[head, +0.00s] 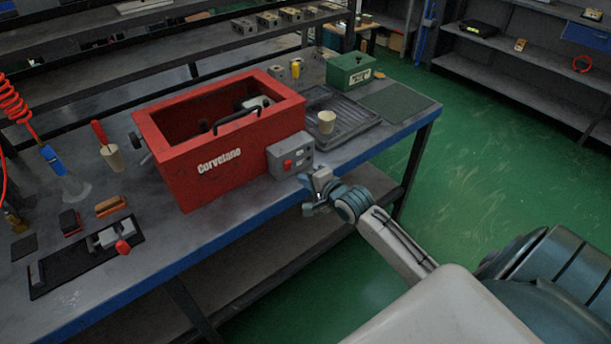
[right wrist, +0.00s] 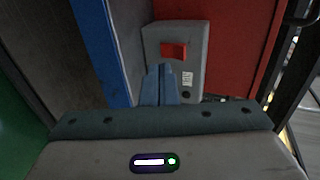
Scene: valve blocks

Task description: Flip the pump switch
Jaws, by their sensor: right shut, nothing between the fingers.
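The pump switch is a red rocker (head: 288,164) on a small grey box (head: 299,149) at the right end of the red Corvetano tank (head: 226,155). In the right wrist view the red switch (right wrist: 174,51) sits on the upper part of the grey box (right wrist: 194,77), just beyond my fingertips. My right gripper (head: 310,180) is shut and empty, in front of the box at the bench edge. In the right wrist view its closed fingers (right wrist: 161,72) point at the box, with the tips a little below the switch. Whether they touch the box I cannot tell. My left gripper is not in view.
A beige cup (head: 326,122) stands on the black ribbed tray (head: 345,135) right of the tank. A green box (head: 350,70) is behind it. A black fixture with a red knob (head: 123,247) lies front left. The green floor (head: 480,160) at right is clear.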

